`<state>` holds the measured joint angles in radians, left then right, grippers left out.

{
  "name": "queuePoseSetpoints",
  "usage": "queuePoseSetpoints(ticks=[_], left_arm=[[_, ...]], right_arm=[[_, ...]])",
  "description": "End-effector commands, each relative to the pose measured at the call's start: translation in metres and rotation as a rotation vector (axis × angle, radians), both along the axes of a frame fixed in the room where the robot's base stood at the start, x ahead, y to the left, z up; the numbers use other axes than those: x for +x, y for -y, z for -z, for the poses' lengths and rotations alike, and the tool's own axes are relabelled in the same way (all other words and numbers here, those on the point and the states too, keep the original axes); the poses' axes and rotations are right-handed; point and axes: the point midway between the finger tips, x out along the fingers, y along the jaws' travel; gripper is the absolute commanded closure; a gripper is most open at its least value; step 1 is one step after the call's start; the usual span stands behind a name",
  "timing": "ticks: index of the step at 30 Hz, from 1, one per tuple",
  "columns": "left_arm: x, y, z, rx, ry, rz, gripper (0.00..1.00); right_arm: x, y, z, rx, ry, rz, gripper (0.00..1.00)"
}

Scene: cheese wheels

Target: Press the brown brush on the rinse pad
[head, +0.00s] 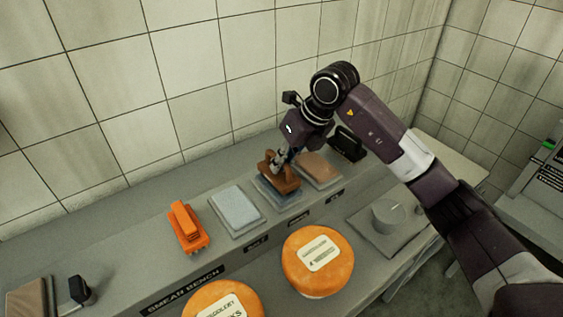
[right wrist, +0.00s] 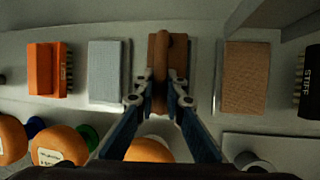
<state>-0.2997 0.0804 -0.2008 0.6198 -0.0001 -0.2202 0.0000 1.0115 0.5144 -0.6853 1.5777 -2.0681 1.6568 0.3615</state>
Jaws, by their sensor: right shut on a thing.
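The brown brush (head: 277,172) is held in my right gripper (head: 281,160), whose fingers are shut on its raised handle. In the right wrist view the brush (right wrist: 158,47) sits between the two fingertips (right wrist: 160,98). A blue-grey pad (head: 281,200) lies directly under the brush, which covers much of it. I cannot tell whether the bristles touch it. A light grey pad (head: 236,210) lies to its left and a brown pad (head: 319,169) to its right. The small labels on the front ledge are too small to read, so I cannot tell which pad is the rinse one. My left gripper is out of view.
An orange brush (head: 187,228) stands left of the pads. A black brush (head: 348,145) stands at the right end, by the wall. Orange cheese wheels (head: 318,275) lie on the lower bench in front. A grey plate with a round block (head: 390,214) is at right.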

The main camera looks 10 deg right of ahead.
Motion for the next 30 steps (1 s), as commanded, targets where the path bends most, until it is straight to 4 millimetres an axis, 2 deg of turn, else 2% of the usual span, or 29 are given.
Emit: queuePoseSetpoints(ticks=[21, 25, 30], left_arm=[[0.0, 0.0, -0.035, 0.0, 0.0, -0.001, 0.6], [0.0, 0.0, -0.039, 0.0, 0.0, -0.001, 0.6], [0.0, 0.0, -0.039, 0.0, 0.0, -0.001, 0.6]], right_arm=[[0.001, 0.0, -0.06, 0.001, 0.004, 0.001, 1.0], [0.001, 0.001, -0.069, 0.001, 0.004, 0.001, 1.0], [0.001, 0.0, -0.069, 0.001, 0.004, 0.001, 1.0]])
